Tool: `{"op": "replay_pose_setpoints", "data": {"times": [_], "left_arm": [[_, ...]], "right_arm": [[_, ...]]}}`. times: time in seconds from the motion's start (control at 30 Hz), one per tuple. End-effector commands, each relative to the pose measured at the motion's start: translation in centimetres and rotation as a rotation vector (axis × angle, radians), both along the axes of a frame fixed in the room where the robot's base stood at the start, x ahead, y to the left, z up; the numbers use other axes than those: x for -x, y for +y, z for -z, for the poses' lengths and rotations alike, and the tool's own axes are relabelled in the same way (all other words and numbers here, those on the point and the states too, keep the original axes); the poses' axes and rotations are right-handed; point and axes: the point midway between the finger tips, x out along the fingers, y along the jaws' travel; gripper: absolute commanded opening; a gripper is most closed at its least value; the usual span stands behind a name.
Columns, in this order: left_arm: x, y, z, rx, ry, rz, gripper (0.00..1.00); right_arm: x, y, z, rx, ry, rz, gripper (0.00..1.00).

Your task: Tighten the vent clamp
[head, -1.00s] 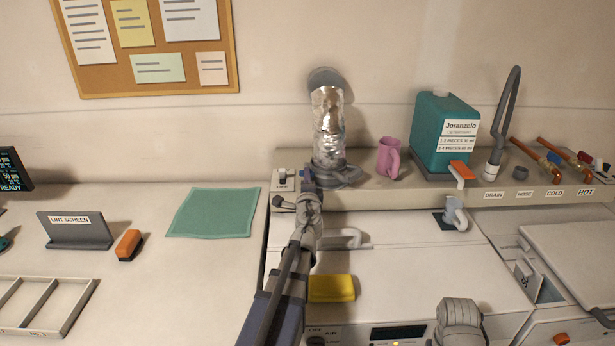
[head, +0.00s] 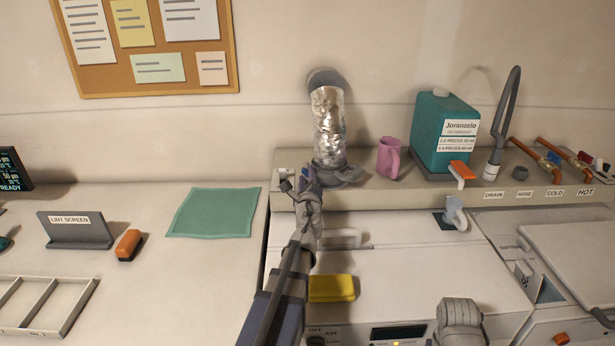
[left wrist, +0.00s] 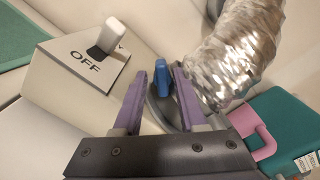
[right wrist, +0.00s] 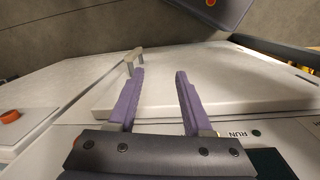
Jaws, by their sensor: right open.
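The silver foil vent duct (head: 328,125) stands at the back of the dryer top, running up to a wall collar. Its grey clamp band (head: 345,176) is around the base. In the left wrist view, the clamp's blue key (left wrist: 162,78) shows beside the foil duct (left wrist: 232,50). My left gripper (head: 308,180) is at the left side of the duct's base. Its purple fingers (left wrist: 164,76) are open, with the blue key in the gap between them; contact cannot be told. My right gripper (right wrist: 160,75) is open and empty above a pale lid.
A white switch marked OFF (left wrist: 106,36) is close left of my left gripper. A pink mug (head: 388,158) and teal detergent jug (head: 443,135) stand right of the duct. A yellow sponge (head: 331,288) lies in front. A green cloth (head: 214,212) lies left.

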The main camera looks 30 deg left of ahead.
Motion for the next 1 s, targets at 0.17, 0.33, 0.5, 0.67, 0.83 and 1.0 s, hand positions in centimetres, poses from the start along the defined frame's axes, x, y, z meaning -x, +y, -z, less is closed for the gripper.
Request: {"op": "replay_pose_setpoints", "data": {"times": [0.17,0.33,0.5,0.67,0.83,1.0], "left_arm": [[0.0,0.0,0.0,0.001,-0.001,0.0,0.45],[1.0,-0.6,0.0,0.0,-0.001,0.001,0.45],[2.8,-1.6,0.0,0.001,-0.001,0.0,0.45],[2.6,-1.5,0.0,0.001,-0.001,0.0,0.45],[2.5,-1.5,0.0,0.001,-0.001,0.0,0.45],[2.6,-1.6,0.0,0.001,-0.001,0.0,0.45]], "right_arm": [[0.0,0.0,0.0,0.0,0.0,0.0,0.5],[0.0,0.0,0.0,0.0,0.0,0.0,0.5],[0.0,0.0,0.0,0.0,0.0,0.0,0.5],[0.0,0.0,0.0,0.0,0.0,0.0,0.5],[0.0,0.0,0.0,0.0,0.0,0.0,0.5],[0.0,0.0,0.0,0.0,0.0,0.0,0.5]]}}
